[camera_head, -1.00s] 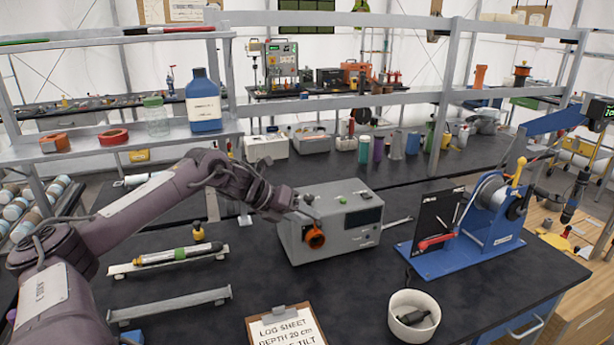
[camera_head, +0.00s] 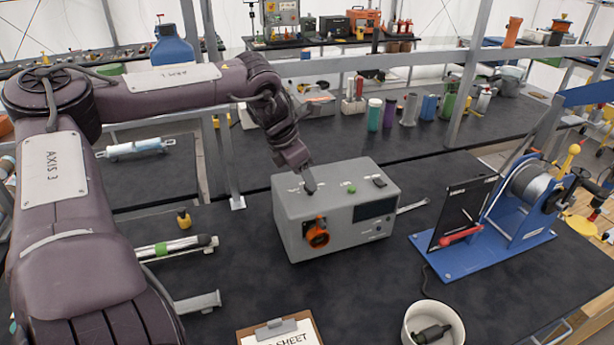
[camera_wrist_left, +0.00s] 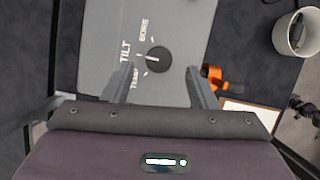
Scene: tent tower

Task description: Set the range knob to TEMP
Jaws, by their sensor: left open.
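The grey instrument box (camera_head: 345,240) stands on the dark bench. In the left wrist view, its top face (camera_wrist_left: 95,45) carries a round black range knob (camera_wrist_left: 160,61) with a white pointer mark. The mark appears to point left, towards TILT. Other labels sit above and below TILT; the lower one looks like TEMP. My left gripper (camera_head: 309,188) is over the box's top, pointing down. In the left wrist view its open fingers (camera_wrist_left: 158,72) lie either side of the knob, apparently without touching it. My right gripper is out of view.
An orange fitting (camera_head: 317,236) sticks out of the box's front. A green button (camera_head: 351,189) and a black part (camera_head: 379,182) sit on its top. A blue winch stand (camera_head: 480,255) is to the right; a white cup (camera_head: 433,325) and clipboard (camera_head: 278,330) are in front.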

